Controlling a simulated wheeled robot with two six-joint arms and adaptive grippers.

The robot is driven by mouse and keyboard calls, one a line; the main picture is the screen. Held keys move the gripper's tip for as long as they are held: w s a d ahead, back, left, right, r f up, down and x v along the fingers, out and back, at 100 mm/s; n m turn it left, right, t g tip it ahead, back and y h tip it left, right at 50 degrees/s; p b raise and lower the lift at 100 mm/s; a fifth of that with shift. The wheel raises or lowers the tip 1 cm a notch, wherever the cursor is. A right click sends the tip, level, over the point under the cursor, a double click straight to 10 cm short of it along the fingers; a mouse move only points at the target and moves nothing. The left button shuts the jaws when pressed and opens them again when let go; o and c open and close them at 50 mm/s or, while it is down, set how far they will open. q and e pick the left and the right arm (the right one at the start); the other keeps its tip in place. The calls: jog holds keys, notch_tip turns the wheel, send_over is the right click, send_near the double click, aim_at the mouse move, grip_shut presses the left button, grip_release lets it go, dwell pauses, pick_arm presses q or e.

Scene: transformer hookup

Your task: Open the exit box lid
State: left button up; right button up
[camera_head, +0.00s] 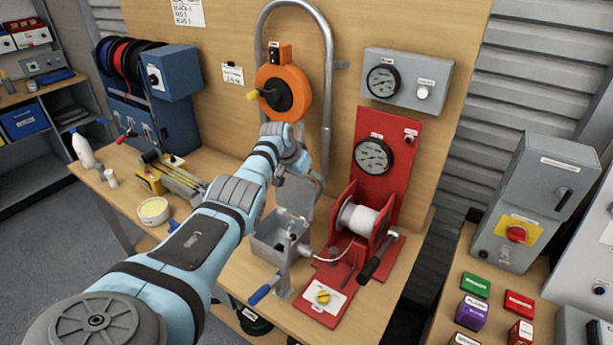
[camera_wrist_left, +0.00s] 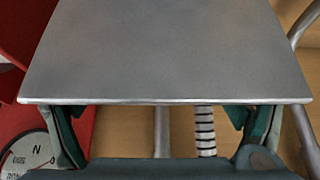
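The grey exit box (camera_head: 268,243) stands on the bench, left of the red winch with the white spool. Its grey lid (camera_head: 296,194) stands raised at the back of the box, and the box's inside shows. In the left wrist view the lid (camera_wrist_left: 165,55) is a broad plain plate filling the upper picture. My left gripper (camera_head: 306,170) is just behind and above the lid. In the left wrist view its fingers (camera_wrist_left: 157,118) are wide apart, partly hidden by the lid's edge; I cannot tell whether they touch it. My right gripper is in no view.
The red winch (camera_head: 368,222) with its crank is close right of the box. A blue-handled lever (camera_head: 262,293) stands in front. A bent grey pipe (camera_head: 328,100) and an orange reel (camera_head: 284,92) are behind my arm. A red gauge panel (camera_head: 388,160) stands behind the winch.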

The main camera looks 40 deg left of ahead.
pick_arm(q)
jog(key=shift+a, duration=0.15)
jog(key=shift+s+a+r, duration=0.1)
jog(key=shift+s+r, duration=0.2)
jog(key=shift+r, duration=0.25)
jog(key=v, duration=1)
jog(key=shift+s+d+r, duration=0.2)
jog(key=shift+s+r, duration=0.05)
jog(key=shift+r, duration=0.1)
